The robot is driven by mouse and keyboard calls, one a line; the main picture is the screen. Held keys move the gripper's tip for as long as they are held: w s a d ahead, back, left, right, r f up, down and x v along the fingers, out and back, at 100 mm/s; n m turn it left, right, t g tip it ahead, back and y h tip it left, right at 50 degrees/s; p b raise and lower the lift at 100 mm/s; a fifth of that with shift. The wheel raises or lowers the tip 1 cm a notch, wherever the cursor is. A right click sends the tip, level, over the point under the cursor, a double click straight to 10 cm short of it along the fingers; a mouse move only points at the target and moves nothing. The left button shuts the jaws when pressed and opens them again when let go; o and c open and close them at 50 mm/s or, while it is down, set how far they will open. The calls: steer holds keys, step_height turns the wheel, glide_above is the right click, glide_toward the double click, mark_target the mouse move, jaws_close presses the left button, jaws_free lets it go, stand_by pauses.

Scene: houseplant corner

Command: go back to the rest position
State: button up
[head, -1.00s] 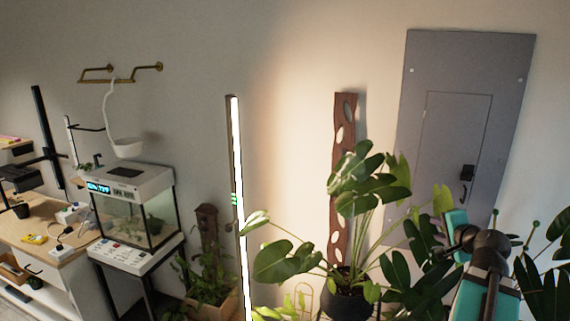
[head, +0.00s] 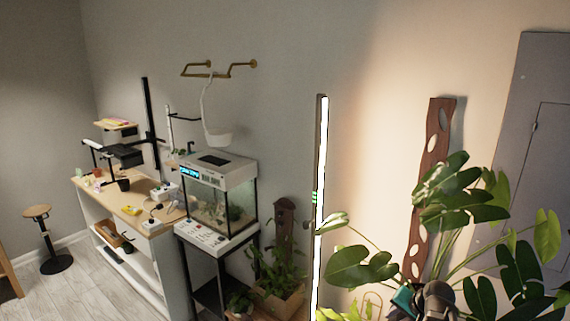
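Only a small part of my arm shows, a teal and dark piece at the bottom edge in the head view, in front of the large-leaved plant (head: 455,200). No fingertips of my gripper can be seen, so its opening and anything in it are hidden from me.
A lit vertical lamp (head: 321,190) stands left of the plant. A fish tank (head: 222,200) sits on a stand beside a long cabinet (head: 122,215). A round stool (head: 38,212) stands far left, with open wooden floor (head: 85,285) before the cabinet. A grey wall panel (head: 530,150) is at right.

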steer(key=s+a+f+n+g+h, duration=0.1)
steer(key=s+a+f+n+g, duration=0.3)
steer(key=a+f, duration=0.45)
steer(key=s+a+f+n+g, duration=0.1)
steer(key=s+a+f+n, duration=0.35)
steer(key=a+f, duration=0.4)
steer(key=s+a+f+g+b, duration=0.1)
steer(key=s+f+g+b, duration=0.5)
steer(key=s+f, duration=2.1)
steer(key=b, duration=0.4)
steer(key=shift+a+f+b, duration=0.2)
steer(key=shift+f+b, duration=0.1)
steer(key=shift+f, duration=0.05)
steer(key=shift+d, duration=0.1)
